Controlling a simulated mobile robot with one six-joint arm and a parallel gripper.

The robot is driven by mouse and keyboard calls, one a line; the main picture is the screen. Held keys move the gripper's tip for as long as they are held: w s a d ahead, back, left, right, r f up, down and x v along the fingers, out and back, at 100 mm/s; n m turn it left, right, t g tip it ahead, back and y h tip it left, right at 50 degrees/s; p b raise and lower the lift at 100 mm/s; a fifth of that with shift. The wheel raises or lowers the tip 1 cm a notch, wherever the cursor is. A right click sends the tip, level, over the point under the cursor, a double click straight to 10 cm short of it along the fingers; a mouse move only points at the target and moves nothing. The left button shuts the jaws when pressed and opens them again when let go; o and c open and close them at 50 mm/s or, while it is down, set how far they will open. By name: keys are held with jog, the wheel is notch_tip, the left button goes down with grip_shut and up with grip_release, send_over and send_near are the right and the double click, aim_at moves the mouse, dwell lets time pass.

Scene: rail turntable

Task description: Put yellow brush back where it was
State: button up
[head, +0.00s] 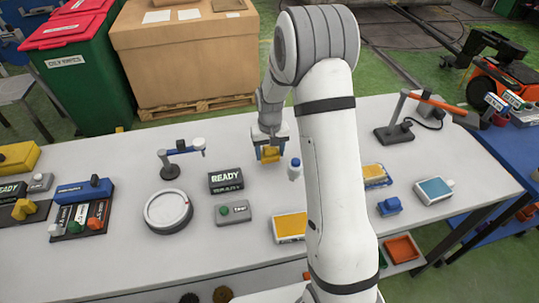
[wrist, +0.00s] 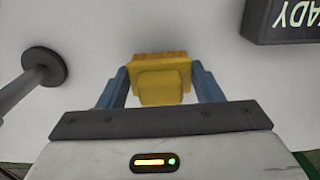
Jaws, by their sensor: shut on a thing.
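The yellow brush (head: 270,154) is a yellow block-like piece held by my gripper (head: 269,150) over the back middle of the white table. In the wrist view the yellow brush (wrist: 160,80) sits between the two blue fingers of my gripper (wrist: 160,88), which are shut on its sides. White table top (wrist: 100,30) lies behind it. I cannot tell how high it is above the table. Its underside is hidden.
A blue-capped white bottle (head: 295,170) stands just right of my gripper. A black READY display (head: 226,180), a grey button box (head: 234,213) and a round white turntable (head: 167,209) are left. A blue-armed stand (head: 171,171) is behind. The table's back edge is near.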

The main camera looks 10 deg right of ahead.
notch_tip(320, 180, down, 2)
jog(key=shift+w+f, duration=0.1)
jog(key=shift+f, duration=0.15)
jog(key=shift+f, duration=0.15)
jog(key=o, duration=0.9)
jog(key=shift+o, duration=0.2)
